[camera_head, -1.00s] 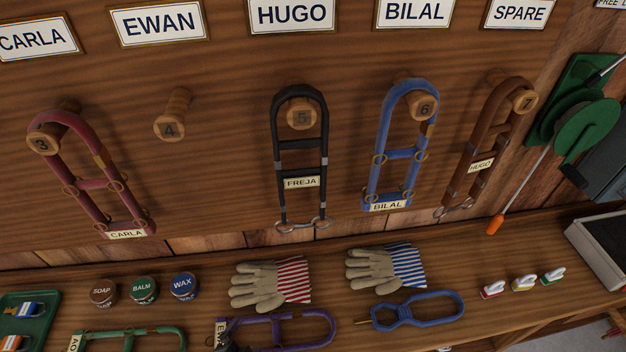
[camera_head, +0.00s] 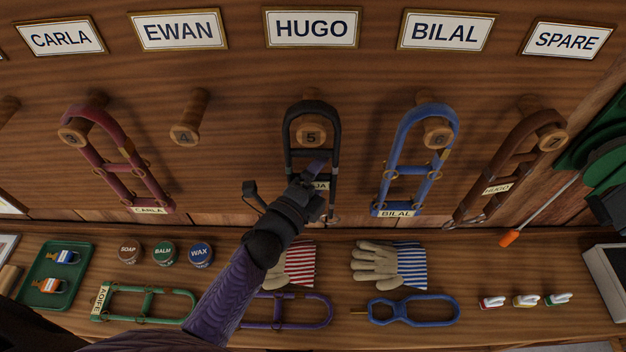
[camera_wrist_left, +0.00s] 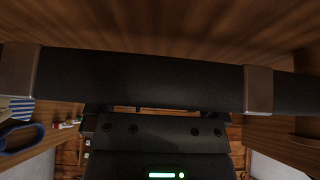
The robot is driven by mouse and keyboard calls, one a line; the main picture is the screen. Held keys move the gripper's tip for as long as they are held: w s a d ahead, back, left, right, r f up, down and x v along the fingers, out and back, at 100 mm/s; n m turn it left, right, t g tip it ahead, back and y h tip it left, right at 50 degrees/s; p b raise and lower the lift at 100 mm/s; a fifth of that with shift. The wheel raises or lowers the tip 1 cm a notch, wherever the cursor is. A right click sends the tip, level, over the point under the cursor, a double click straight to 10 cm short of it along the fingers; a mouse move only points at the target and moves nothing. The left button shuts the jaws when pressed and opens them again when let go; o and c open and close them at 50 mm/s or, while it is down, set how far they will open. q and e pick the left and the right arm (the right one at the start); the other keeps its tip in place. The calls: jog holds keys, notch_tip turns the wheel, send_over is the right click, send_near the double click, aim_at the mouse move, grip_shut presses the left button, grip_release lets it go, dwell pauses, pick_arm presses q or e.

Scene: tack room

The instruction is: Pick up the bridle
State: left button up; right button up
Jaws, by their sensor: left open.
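Several bridles hang on numbered pegs. The black bridle (camera_head: 333,145) with the FREJA tag hangs on peg 5 (camera_head: 311,137) below the HUGO sign. My left gripper (camera_head: 312,180) is open at the lower part of this bridle and hides most of its tag and lower left side. In the left wrist view a black strap (camera_wrist_left: 150,78) with greyish bands crosses close to the camera; I cannot tell whether it lies between the fingers. Also hanging are the red CARLA bridle (camera_head: 126,163), blue BILAL bridle (camera_head: 384,170) and brown HUGO-tagged bridle (camera_head: 520,146). My right gripper is not in view.
Peg 4 (camera_head: 189,117) is empty. The bench below holds a green bridle (camera_head: 150,291), purple bridle (camera_head: 325,310), blue looped strap (camera_head: 443,298), striped gloves (camera_head: 376,262), tins (camera_head: 164,255) and a green tray (camera_head: 44,268). An orange-tipped stick (camera_head: 540,212) leans at right.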

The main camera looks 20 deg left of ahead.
pick_arm(q)
jog(key=shift+w, duration=0.1)
grip_shut()
dwell(0.3)
